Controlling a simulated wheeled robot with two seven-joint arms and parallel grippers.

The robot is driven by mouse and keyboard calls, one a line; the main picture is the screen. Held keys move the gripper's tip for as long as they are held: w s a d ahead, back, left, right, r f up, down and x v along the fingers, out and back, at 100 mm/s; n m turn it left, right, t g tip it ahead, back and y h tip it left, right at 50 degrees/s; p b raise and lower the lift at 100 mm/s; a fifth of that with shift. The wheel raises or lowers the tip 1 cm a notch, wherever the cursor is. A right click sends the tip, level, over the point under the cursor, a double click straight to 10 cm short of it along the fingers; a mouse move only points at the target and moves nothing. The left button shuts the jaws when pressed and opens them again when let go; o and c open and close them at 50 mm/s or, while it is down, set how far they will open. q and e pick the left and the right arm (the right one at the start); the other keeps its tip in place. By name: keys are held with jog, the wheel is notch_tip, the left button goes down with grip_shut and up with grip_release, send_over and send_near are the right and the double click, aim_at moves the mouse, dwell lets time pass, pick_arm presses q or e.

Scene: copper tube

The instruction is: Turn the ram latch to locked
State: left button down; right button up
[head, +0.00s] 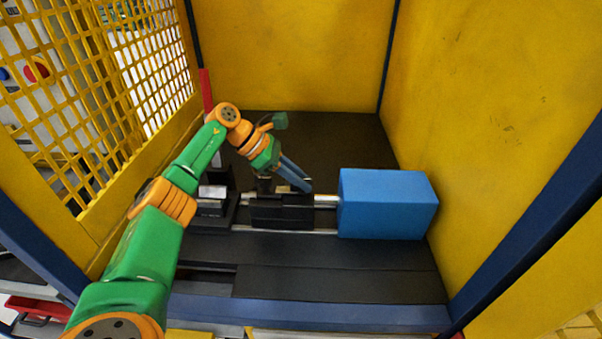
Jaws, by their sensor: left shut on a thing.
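My left arm, green and orange, reaches in from the lower left. My left gripper (305,186) has blue-grey fingers pointing down to the right, with the tips at the top of a black carriage block (283,213). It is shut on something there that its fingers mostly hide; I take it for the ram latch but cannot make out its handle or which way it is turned. The ram's blue block (388,204) sits to the right of the carriage, joined by silvery rods (326,201). My right gripper is not in view.
Yellow walls (490,110) close in the back and right, and a yellow mesh guard (135,70) stands at the left. A black clamp block (212,207) and a red upright bar (206,92) are left of the carriage. The dark bed (340,283) is clear in front.

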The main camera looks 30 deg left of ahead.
aim_at(279, 188)
pick_arm(q)
jog(key=shift+m, duration=0.3)
dwell(0.4)
jog(key=c, duration=0.8)
grip_release()
jog(key=shift+a, duration=0.1)
jog(key=v, duration=0.6)
jog(key=shift+a+r, duration=0.1)
jog(key=shift+r, duration=0.05)
jog(key=shift+s+a+r, duration=0.15)
jog(key=shift+a+r, duration=0.05)
jog(key=shift+a, duration=0.05)
